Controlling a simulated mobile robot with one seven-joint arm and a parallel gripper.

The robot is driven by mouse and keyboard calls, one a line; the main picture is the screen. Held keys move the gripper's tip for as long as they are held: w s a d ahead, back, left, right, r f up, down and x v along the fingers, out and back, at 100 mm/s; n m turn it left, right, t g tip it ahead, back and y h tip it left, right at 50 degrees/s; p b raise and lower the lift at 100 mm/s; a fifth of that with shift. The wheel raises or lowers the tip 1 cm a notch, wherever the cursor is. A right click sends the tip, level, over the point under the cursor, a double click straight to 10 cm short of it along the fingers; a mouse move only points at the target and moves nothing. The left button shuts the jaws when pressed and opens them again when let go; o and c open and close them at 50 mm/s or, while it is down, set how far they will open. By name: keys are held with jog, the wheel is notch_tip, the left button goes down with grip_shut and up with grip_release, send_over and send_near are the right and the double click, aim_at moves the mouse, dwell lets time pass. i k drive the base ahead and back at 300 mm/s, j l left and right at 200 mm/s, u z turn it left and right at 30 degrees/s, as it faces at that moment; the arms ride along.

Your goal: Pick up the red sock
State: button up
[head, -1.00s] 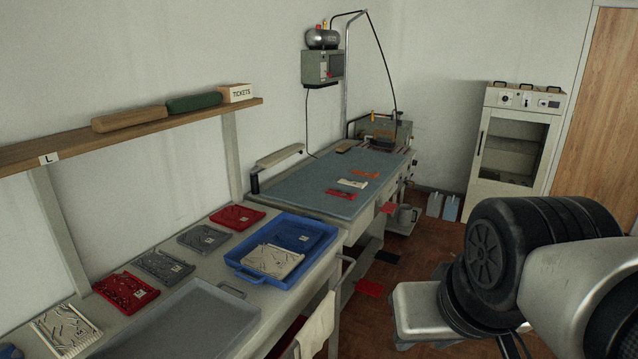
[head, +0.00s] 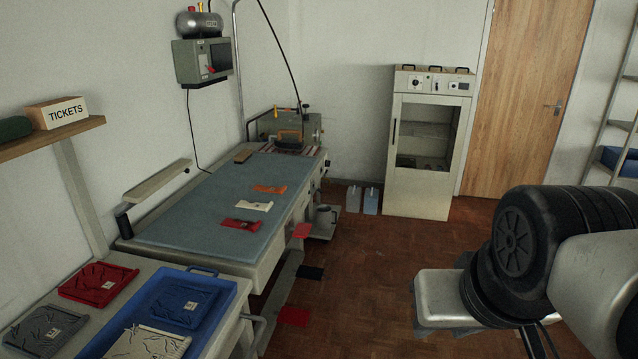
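A small flat red piece (head: 241,225) lies on the blue-grey top of the work table (head: 185,222), at its near end. It may be the red sock, but I cannot make out its shape for sure. A cream piece (head: 254,206) and an orange piece (head: 270,189) lie behind it in a row. My arm shows at the right edge, but my gripper is not in view.
A blue tray (head: 228,304) with folded items stands on the near bench. Red and black flat plates (head: 310,272) stick out low along the table's right side. A pale stool-like seat (head: 440,297) stands before my arm. Wooden floor (head: 375,255) is open between table and cabinet (head: 420,150).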

aim_at(249, 225)
jog(key=i+l+u, duration=0.1)
jog(key=i, duration=0.65)
jog(key=i+l, duration=0.15)
jog(key=i, duration=0.65)
jog(key=i+l+u, duration=0.1)
jog(key=i+u, duration=0.35)
jog(key=i+l+u, duration=0.2)
jog(key=u, duration=0.2)
jog(key=i+l+u, duration=0.65)
jog(key=l+u, duration=0.2)
jog(key=j, duration=0.05)
